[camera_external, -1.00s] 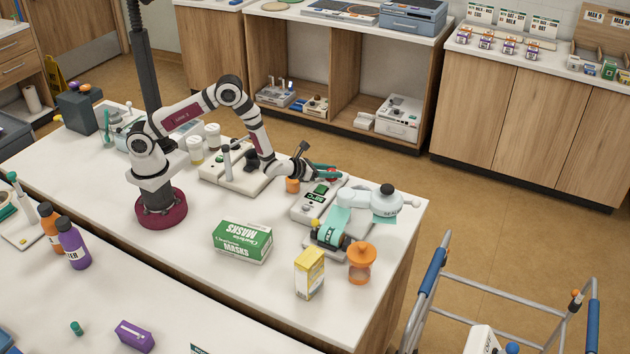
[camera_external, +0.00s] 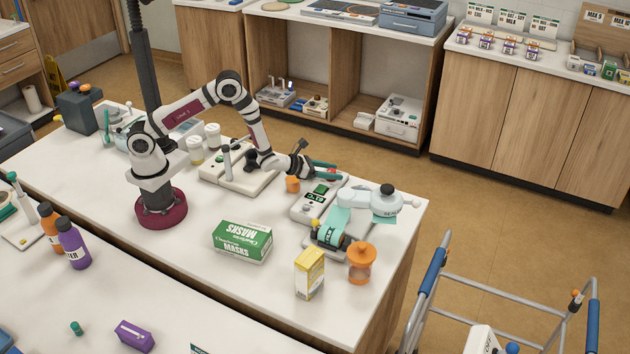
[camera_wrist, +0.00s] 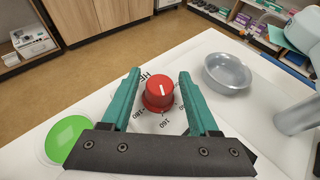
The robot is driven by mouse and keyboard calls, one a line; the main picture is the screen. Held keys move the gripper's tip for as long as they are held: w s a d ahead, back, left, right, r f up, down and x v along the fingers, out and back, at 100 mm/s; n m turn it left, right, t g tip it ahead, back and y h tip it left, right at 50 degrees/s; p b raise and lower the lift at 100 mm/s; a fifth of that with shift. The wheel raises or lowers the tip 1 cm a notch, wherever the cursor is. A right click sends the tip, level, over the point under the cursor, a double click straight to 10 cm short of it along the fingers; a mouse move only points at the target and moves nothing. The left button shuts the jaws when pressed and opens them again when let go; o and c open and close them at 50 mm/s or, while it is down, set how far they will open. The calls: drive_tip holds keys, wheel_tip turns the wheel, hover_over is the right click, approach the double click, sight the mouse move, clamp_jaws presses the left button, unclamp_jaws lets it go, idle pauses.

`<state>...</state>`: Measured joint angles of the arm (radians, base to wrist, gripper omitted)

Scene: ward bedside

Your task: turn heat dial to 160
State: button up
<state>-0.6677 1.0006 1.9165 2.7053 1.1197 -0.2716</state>
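The red heat dial (camera_wrist: 158,95) sits on a white panel in the wrist view, with a white pointer line on its cap. Printed marks beside it include 160 and 180; the pointer line lies on the far side from the 160. My gripper (camera_wrist: 158,80) is open, with one teal finger on each side of the dial and a narrow gap showing at both sides. The dial is mostly hidden there.
A green round button (camera_wrist: 68,140) is left of the dial, and a grey bowl (camera_wrist: 227,74) is to the right. An orange-topped jar (camera_external: 361,262), a yellow carton (camera_external: 309,273) and a green mask box (camera_external: 242,241) stand nearer. A small orange bottle (camera_external: 293,184) is beside the device.

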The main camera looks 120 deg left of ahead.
drive_tip(key=shift+o, duration=0.4)
drive_tip(key=v, duration=1.5)
drive_tip(key=shift+s+d+r, duration=0.25)
